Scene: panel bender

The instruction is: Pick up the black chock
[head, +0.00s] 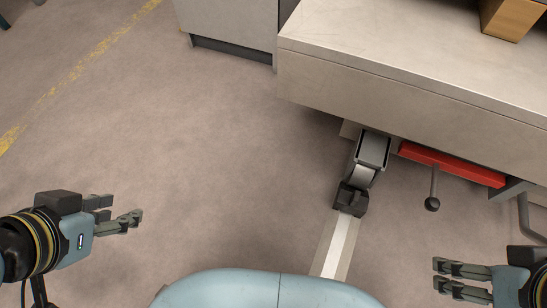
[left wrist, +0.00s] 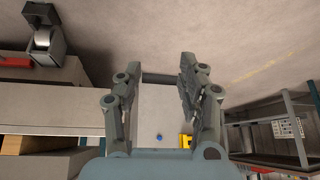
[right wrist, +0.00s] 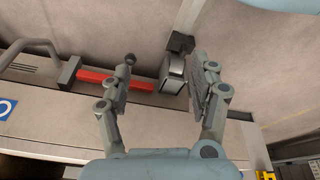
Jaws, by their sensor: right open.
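The black chock (head: 350,199) sits on the floor at the near end of a grey metal pedal-like part, at the top of a pale floor strip. It also shows in the right wrist view (right wrist: 181,43), beyond the fingers. In the left wrist view, a dark block (left wrist: 40,13) at the top left looks like it. My left gripper (head: 122,212) is open and empty, well left of the chock. My right gripper (head: 438,277) is open and empty, to the right of the chock and nearer to me.
A large beige machine bed (head: 400,92) overhangs the floor behind the chock. A red bar (head: 452,164) and a black-knobbed lever (head: 432,203) stand right of it. A wooden block (head: 512,18) lies on the bed. The floor to the left is clear.

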